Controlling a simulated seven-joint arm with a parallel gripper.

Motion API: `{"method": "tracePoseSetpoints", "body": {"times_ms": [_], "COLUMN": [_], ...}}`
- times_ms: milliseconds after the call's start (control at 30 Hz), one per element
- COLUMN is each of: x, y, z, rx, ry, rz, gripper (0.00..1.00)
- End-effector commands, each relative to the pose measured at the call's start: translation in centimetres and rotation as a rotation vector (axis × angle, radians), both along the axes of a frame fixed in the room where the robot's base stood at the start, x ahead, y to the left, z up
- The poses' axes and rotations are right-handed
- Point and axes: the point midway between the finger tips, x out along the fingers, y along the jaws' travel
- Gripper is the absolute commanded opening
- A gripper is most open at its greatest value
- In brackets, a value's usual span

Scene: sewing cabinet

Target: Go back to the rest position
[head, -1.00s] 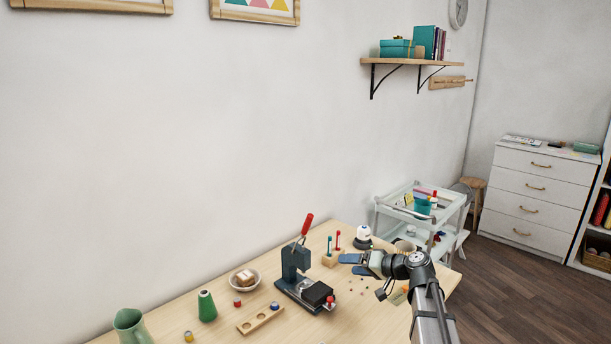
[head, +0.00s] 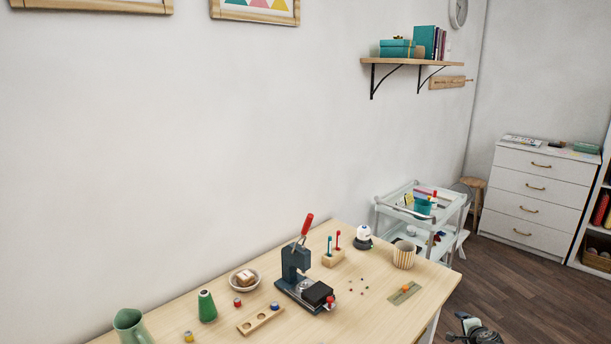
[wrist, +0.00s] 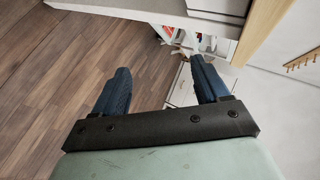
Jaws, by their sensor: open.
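My gripper (wrist: 165,85) is open in the wrist view, with two dark blue fingers apart and nothing between them. In the head view a part of my arm shows at the bottom right, beyond the table's right edge and low against the floor. The wooden table (head: 385,325) stands left of it, and my gripper touches nothing on it. In the wrist view a pale table edge (wrist: 265,25) crosses the upper right.
On the table are a press with a red lever (head: 296,265), a striped cup (head: 404,254), a green spool (head: 207,306), a bowl (head: 257,282) and a green jug (head: 131,326). A white cart (head: 440,222) and drawers (head: 541,195) stand behind. The wood floor (head: 505,283) is clear.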

Motion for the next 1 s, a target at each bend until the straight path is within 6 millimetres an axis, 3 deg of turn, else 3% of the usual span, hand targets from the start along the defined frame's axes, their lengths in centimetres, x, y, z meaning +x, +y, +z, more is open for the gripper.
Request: {"method": "tracePoseSetpoints", "body": {"times_ms": [33, 200, 467, 700, 900, 1000], "x": [-1.0, -4.5, -12.4, -22.9, -33.6, -39.1], "y": [2.1, 9.5, 21.1, 30.0, 35.2, 36.7], "z": [-2.5, -9.1, -17.0, -22.4, -25.2, -25.8], "rx": [-0.004, -0.03, -0.071, -0.11, -0.148, -0.169], "ry": [0.047, 0.204, 0.446, 0.688, 0.911, 1.026], "rz": [0.034, 0.195, 0.496, 0.799, 1.065, 1.196], "gripper": [0.74, 0.74, 0.74, 0.74, 0.74, 0.74]}}
